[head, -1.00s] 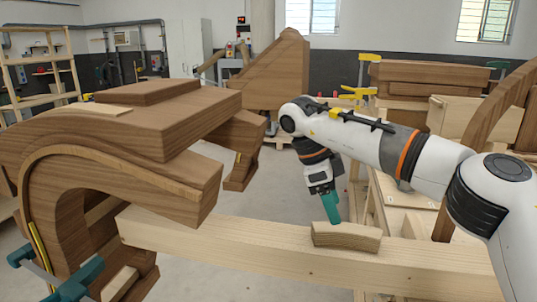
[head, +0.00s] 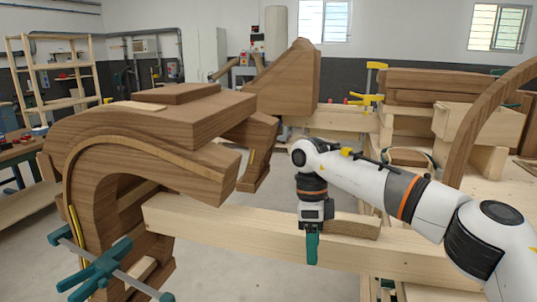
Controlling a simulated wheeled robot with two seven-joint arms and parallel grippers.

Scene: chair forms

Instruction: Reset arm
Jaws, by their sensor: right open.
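My right arm comes in from the right in the head view, and its gripper (head: 312,248) points down in front of the long pale wooden beam (head: 225,228). Its teal fingers overlap in this view, with nothing seen between them. A small curved wood block (head: 352,227) lies on top of the beam, just right of the gripper and partly hidden behind it. I cannot tell whether the gripper touches the beam. My left gripper is not in view.
A large curved brown wooden form (head: 120,150) stands at the left, with a teal clamp (head: 95,268) at its lower front. Another brown form (head: 285,85) stands behind. A workbench with wooden parts (head: 440,95) fills the right back. Grey floor shows below the beam.

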